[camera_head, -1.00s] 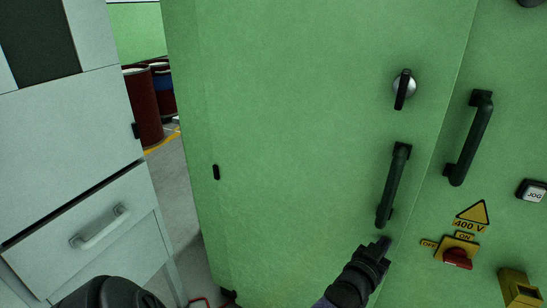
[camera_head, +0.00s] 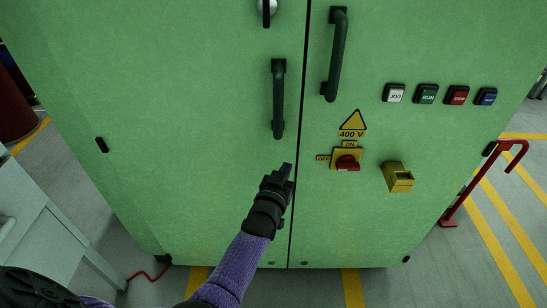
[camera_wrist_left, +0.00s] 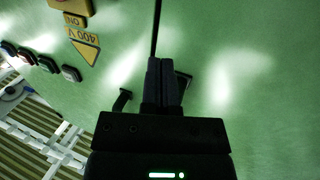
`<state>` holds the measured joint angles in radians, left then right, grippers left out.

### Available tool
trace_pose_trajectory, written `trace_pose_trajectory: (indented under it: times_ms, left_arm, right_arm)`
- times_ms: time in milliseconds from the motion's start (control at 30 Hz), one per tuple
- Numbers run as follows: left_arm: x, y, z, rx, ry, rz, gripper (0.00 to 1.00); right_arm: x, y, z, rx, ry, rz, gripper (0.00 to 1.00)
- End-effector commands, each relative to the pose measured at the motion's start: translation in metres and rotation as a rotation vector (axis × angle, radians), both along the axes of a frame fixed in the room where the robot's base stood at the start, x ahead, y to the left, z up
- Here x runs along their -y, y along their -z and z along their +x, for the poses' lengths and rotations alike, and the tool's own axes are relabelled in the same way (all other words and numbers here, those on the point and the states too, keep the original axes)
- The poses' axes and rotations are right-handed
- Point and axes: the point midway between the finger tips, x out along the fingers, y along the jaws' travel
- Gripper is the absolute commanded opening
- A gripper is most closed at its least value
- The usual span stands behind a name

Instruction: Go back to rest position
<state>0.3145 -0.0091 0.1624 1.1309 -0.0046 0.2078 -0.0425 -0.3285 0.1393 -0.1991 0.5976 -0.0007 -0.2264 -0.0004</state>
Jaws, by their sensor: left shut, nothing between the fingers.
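My left gripper (camera_head: 284,174) is shut and empty in the head view. It is in front of the green cabinet (camera_head: 200,130), just below the left door's dark handle (camera_head: 279,98) and left of the red rotary switch (camera_head: 347,161). In the left wrist view, its shut fingers (camera_wrist_left: 163,82) point at the green cabinet face, near the seam between the doors. I cannot tell from these views whether the fingertips touch the cabinet. My right gripper is not in view.
A second door handle (camera_head: 336,55), a 400 V sign (camera_head: 352,121), push buttons (camera_head: 427,94) and a yellow box (camera_head: 397,177) are on the cabinet. A red stand (camera_head: 482,185) is at right.

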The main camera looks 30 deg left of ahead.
Motion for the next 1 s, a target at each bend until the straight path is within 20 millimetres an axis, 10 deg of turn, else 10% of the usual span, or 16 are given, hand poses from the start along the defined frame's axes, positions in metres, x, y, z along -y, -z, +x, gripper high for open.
trace_pose_trajectory:
  times_ms: [400,667,833,1000]
  left_arm:
    - [0.037,-0.006,-0.070,0.000,0.000,-0.001,0.00]
    - [0.043,-0.001,-0.082,-0.003,0.001,0.001,0.00]
    - [0.060,0.079,-0.124,-0.287,0.089,-0.008,0.00]
    - [0.071,0.202,-0.258,-0.843,0.215,-0.001,0.00]
  right_arm:
    - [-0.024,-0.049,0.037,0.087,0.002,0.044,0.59]
    - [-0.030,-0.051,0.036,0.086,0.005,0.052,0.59]
    - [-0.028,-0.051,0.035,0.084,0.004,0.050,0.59]
    - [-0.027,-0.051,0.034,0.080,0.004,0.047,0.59]
